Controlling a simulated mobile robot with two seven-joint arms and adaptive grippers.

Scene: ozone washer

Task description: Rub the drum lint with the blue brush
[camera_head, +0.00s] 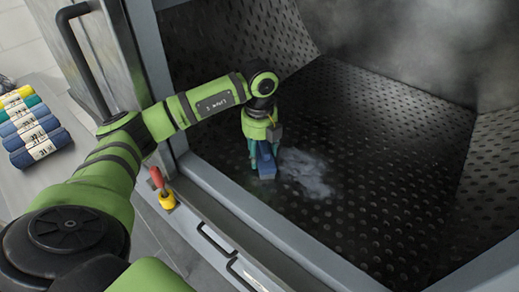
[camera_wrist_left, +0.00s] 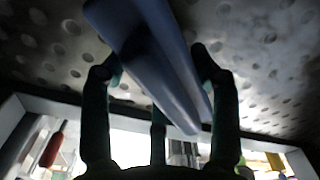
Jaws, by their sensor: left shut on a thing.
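My left gripper (camera_head: 262,150) reaches over the washer's front edge into the drum and is shut on the blue brush (camera_head: 266,164). The brush points down at the drum floor. A pale grey patch of lint (camera_head: 306,173) lies on the perforated dark drum floor (camera_head: 355,130), just right of the brush. I cannot tell whether the brush touches the floor or the lint's edge. In the left wrist view the gripper fingers (camera_wrist_left: 158,85) stand on both sides of the blue brush (camera_wrist_left: 150,60). My right gripper is not in view.
The washer's grey front frame (camera_head: 240,210) runs below my left arm. A red and yellow tool (camera_head: 162,190) is outside it. Several rolled cloths (camera_head: 30,127) lie on a grey surface at the left. Haze hangs at the upper right; the drum floor to the right is clear.

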